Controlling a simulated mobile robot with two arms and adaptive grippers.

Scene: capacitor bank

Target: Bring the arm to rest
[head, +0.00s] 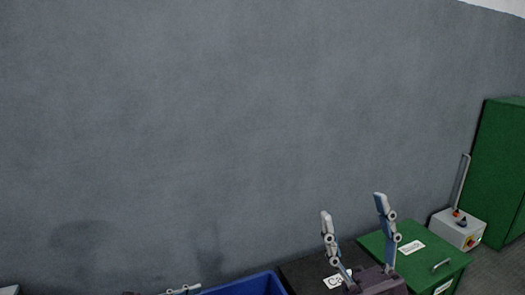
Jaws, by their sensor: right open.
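My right gripper (354,207) stands at the lower right of the head view. Its two fingers point up and are spread wide apart, with nothing between them. Its dark base is cut off by the bottom edge. It shows in front of a dark box and a green box; I cannot tell how far it is from them. A small part of my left gripper (182,290) shows at the bottom edge beside the blue bin; most of it is out of view, so its opening cannot be seen.
A blue bin (245,287) and a dark box (300,275) with a white label stand along the grey wall. Right of them are a green box (425,262) with a handle, a grey switch box (460,228) with a lever, and a green cabinet (500,160).

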